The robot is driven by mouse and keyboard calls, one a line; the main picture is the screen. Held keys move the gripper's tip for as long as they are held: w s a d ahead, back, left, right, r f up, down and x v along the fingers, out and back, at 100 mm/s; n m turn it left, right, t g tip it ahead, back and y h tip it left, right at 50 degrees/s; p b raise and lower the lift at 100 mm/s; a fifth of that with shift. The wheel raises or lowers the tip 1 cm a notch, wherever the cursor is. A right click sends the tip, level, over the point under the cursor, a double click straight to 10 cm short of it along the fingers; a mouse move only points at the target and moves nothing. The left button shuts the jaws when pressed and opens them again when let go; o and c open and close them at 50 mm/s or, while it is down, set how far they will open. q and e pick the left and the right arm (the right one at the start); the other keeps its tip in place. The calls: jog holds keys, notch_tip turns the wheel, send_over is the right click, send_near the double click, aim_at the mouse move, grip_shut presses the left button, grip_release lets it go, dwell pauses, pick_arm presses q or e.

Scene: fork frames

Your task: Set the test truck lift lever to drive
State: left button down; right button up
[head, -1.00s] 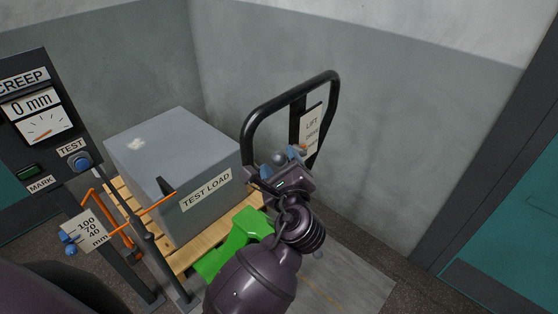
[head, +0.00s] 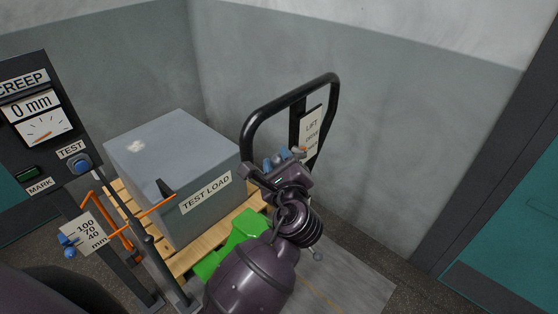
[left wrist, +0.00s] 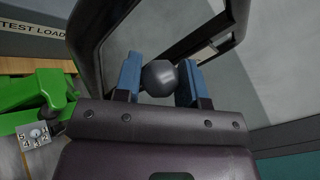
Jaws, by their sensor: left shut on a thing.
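The test truck is green (head: 238,243), with a black looped handle (head: 244,135) rising from it. A label plate (head: 311,127) inside the loop reads LIFT at the top; its lower words are small and partly covered. My left gripper (head: 284,159) is at the handle, in front of the plate's lower end. The lever's stem and exact setting are hidden. My right gripper is not in view.
A grey test load (head: 165,160) sits on a wooden pallet (head: 188,258) left of the truck. A creep gauge panel (head: 28,80) reading 0 mm stands further left, beside an orange pointer frame (head: 118,225). Grey walls close off the back and right.

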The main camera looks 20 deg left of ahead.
pick_arm(q)
jog(key=shift+s+a+f+n+t+y+b, duration=0.15)
jog(key=shift+f+n+b, duration=0.2)
jog(key=shift+b, duration=0.35)
jog(key=shift+s+d+f+n+t+y+b, duration=0.15)
jog(key=shift+f+n+b, duration=0.1)
jog(key=shift+f+b, duration=0.35)
notch_tip(320, 180, down, 3)
jog(key=n+b, duration=0.1)
jog(key=b, duration=0.1)
jog(key=n+y+b, duration=0.1)
jog(key=b, duration=0.2)
jog(key=n+t+y+b, duration=0.1)
jog(key=b, duration=0.1)
jog(key=shift+s+a+r+n, duration=0.15)
jog(key=shift+r+n, duration=0.05)
jog(key=shift+n, duration=0.1)
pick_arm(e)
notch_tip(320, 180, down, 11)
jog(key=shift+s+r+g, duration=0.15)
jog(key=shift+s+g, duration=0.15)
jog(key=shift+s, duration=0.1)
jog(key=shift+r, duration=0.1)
pick_arm(q)
jog(key=c, duration=1)
grip_release()
jog(key=shift+o, duration=1.4)
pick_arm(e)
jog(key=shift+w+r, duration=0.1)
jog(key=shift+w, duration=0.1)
